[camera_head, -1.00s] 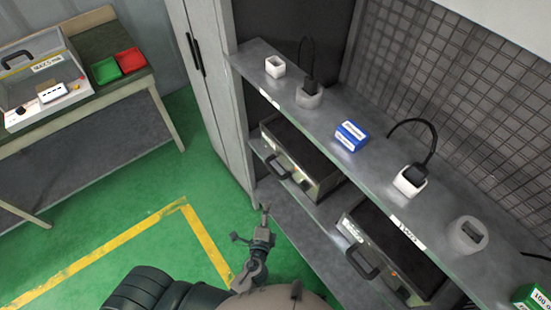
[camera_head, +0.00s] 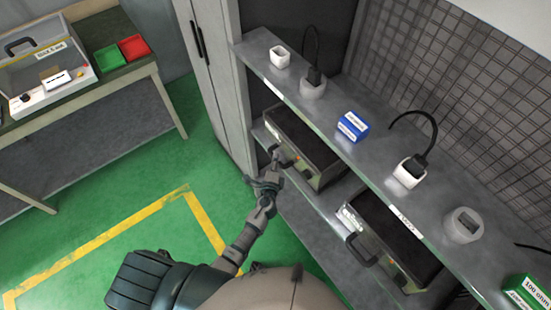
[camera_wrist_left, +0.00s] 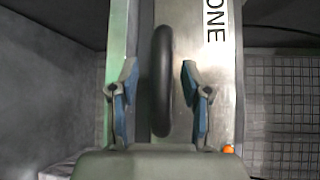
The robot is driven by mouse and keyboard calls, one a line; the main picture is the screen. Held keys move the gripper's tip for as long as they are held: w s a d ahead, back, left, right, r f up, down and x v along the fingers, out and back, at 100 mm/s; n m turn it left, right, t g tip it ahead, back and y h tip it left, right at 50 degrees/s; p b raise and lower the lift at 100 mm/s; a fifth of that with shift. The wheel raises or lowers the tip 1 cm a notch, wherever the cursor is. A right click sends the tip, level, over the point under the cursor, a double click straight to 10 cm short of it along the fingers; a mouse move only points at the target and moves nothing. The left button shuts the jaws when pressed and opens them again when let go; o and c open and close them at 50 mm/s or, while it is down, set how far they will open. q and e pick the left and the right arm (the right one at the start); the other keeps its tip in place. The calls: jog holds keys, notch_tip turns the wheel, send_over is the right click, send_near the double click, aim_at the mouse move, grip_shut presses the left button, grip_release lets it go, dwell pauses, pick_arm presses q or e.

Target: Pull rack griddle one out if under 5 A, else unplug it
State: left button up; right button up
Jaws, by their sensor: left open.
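Griddle one (camera_head: 308,148) is a dark-topped metal drawer-like unit in the left bay of the rack's lower shelf. Its front, marked "ONE", shows in the left wrist view (camera_wrist_left: 225,85) with a small orange light. My left gripper (camera_head: 274,160) is at its front. In the left wrist view my open left gripper (camera_wrist_left: 159,68) has one finger on each side of the black handle (camera_wrist_left: 162,95), with gaps visible. A black plug (camera_head: 314,76) sits in a grey round socket (camera_head: 312,88) above this griddle. No current reading is legible. My right gripper is not in view.
A second griddle (camera_head: 390,235) sits to the right. On the top shelf are a white socket (camera_head: 280,56), a blue box (camera_head: 353,127), a plugged white socket (camera_head: 408,172), a grey socket (camera_head: 462,225) and a green box (camera_head: 525,295). A bench (camera_head: 95,95) with trays stands left.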

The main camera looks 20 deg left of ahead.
pick_arm(q)
jog(key=shift+w+a+f, duration=0.1)
jog(key=shift+w+a, duration=0.1)
jog(key=shift+w, duration=0.25)
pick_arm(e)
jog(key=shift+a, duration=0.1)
pick_arm(q)
grip_shut()
jog(key=s+a+b, duration=0.1)
jog(key=s+a, duration=0.9)
jog(key=s, duration=0.4)
jog(key=shift+s+a+f+b, duration=0.15)
jog(key=shift+a+b, duration=0.25)
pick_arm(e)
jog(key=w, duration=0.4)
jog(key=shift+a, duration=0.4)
